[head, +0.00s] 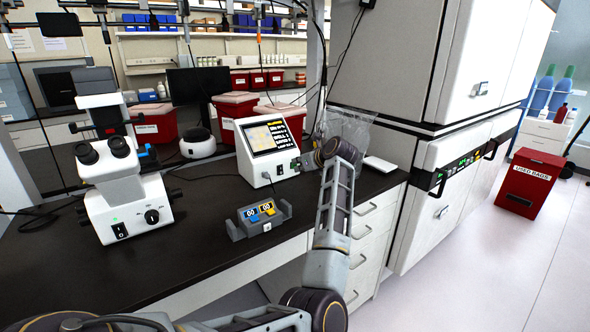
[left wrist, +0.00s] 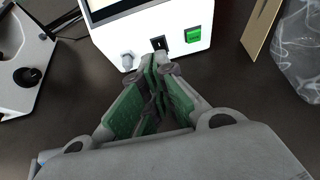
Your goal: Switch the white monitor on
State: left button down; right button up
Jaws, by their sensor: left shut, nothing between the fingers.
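The white monitor (head: 256,163) stands on the black bench, and its screen (head: 268,137) is lit with a yellowish panel and text. In the left wrist view the lower front of the white monitor (left wrist: 190,18) shows a black switch (left wrist: 159,44), a green button (left wrist: 194,36) and a pale round knob or connector. My left gripper (left wrist: 157,68) is shut and empty, its fingertips just below the black switch. I cannot tell whether they touch it. In the head view my left gripper (head: 300,163) is small at the monitor's right front corner. My right gripper is not in view.
A white microscope (head: 128,190) stands on the bench at left. A grey holder (head: 258,220) with blue and yellow timers lies in front of the monitor. Red bins (head: 155,123) stand behind. A clear plastic bag (head: 350,125) and tall white cabinets are at right.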

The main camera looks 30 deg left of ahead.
pick_arm(q)
jog(key=shift+s+d+r, duration=0.2)
jog(key=shift+d+r, duration=0.25)
jog(key=shift+r, duration=0.05)
jog(key=shift+s+d+r, duration=0.2)
jog(key=shift+d+r, duration=0.25)
jog(key=shift+f, duration=0.1)
